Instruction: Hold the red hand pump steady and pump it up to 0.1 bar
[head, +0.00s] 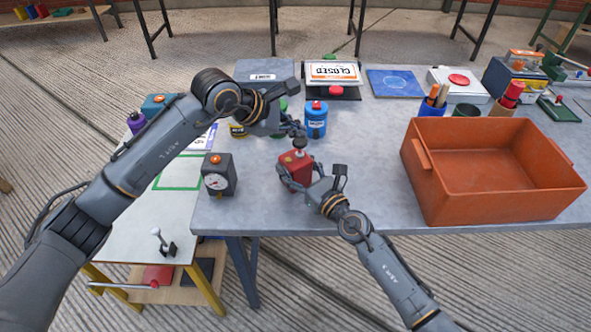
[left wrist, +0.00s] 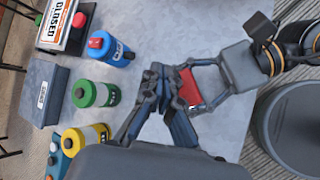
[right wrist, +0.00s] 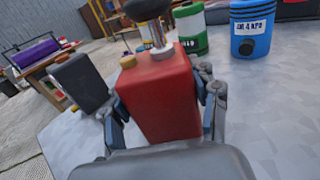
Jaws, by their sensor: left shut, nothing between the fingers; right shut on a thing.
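The red hand pump (head: 293,166) stands upright near the table's front edge. It also shows in the right wrist view (right wrist: 162,100) and partly in the left wrist view (left wrist: 190,88). Its metal rod (right wrist: 160,38) rises from the top to a dark knob (right wrist: 147,8). My right gripper (head: 297,178) is shut on the pump body, one finger on each side. My left gripper (head: 297,129) is shut and empty just above the knob; I cannot tell whether they touch. A dark gauge box (head: 218,177) with a white dial stands left of the pump; its reading is too small to tell.
A blue canister (head: 316,121) stands behind the pump, with green (left wrist: 95,93) and yellow (left wrist: 84,137) ones beside it. A large orange crate (head: 495,205) fills the right side. The table between pump and crate is clear.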

